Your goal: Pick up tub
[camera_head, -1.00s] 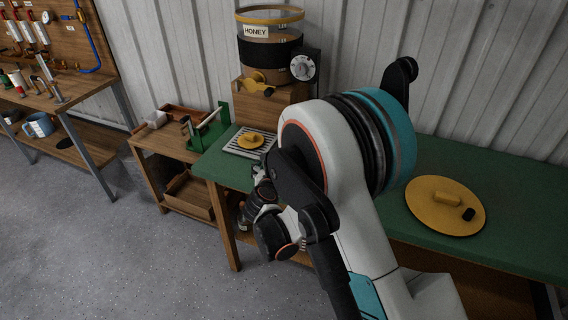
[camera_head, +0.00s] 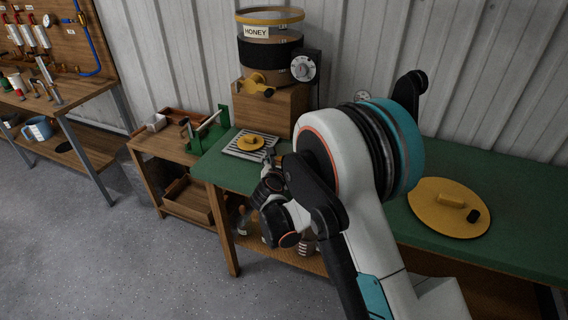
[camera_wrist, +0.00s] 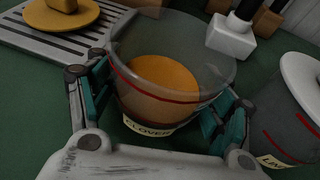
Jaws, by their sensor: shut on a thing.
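The tub (camera_wrist: 160,92) is clear, with an amber fill, red lines around it and a label reading "CLOVER". In the wrist view it is upright or nearly so between the teal finger pads of my gripper (camera_wrist: 158,102), which is shut on its sides. I cannot tell whether its base touches the green bench top. In the head view my arm hides the tub, and my gripper (camera_head: 272,172) shows only partly, near the bench's left end.
A slatted tray (camera_head: 233,148) with a yellow lid (camera_head: 250,143) lies behind, below a honey tank (camera_head: 270,50). Another clear container (camera_wrist: 285,125) stands close at right in the wrist view. A large yellow disc (camera_head: 440,222) lies on the green bench (camera_head: 520,245).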

